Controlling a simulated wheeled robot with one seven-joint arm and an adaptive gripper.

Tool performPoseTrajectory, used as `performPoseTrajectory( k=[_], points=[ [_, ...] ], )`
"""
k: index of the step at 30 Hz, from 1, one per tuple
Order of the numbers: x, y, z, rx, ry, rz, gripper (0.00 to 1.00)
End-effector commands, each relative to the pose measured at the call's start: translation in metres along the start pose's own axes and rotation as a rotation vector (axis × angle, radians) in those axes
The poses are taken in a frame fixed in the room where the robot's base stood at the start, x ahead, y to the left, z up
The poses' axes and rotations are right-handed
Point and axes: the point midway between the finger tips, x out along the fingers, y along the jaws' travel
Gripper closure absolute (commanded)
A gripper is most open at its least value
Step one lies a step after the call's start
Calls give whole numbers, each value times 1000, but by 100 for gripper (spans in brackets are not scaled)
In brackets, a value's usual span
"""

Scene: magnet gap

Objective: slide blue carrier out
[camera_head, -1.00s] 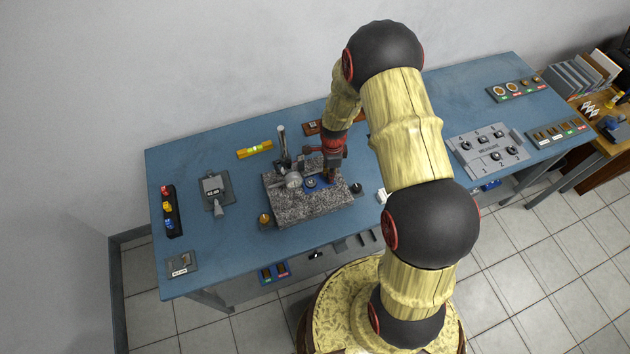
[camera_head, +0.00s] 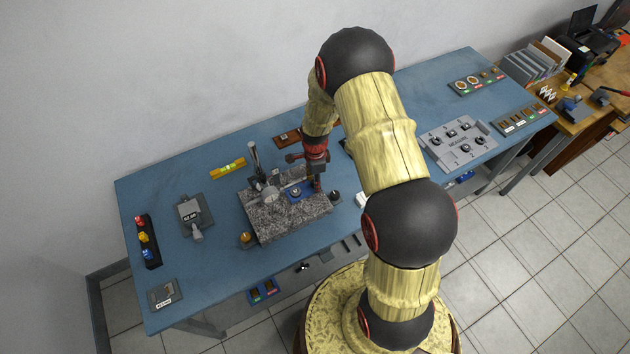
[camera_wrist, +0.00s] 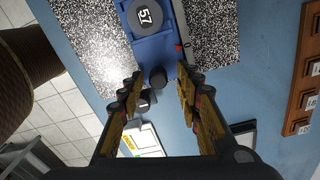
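The blue carrier (camera_head: 297,191) lies on the speckled granite block (camera_head: 275,222). My gripper (camera_head: 317,190) is at the right end of the carrier. In the wrist view my gripper (camera_wrist: 157,90) is open, with its fingers apart on either side of the knob's line. I cannot tell whether either finger touches the knob.
A post with a gauge (camera_head: 262,180) stands at the block's left. A small black piece (camera_head: 334,196) sits by the block's right edge, and a brass piece (camera_head: 246,239) by its left.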

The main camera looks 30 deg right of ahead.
Motion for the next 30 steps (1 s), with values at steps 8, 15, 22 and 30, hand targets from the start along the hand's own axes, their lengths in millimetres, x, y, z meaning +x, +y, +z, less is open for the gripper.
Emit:
performPoseTrajectory(
  k=[8,15,22,30],
  points=[
    [-6,0,0,0,0,-1,66],
    [-47,-2,0,0,0,-4,66],
    [-92,-1,0,1,0,-3,66],
    [-117,0,-1,1,0,1,66]
  ],
)
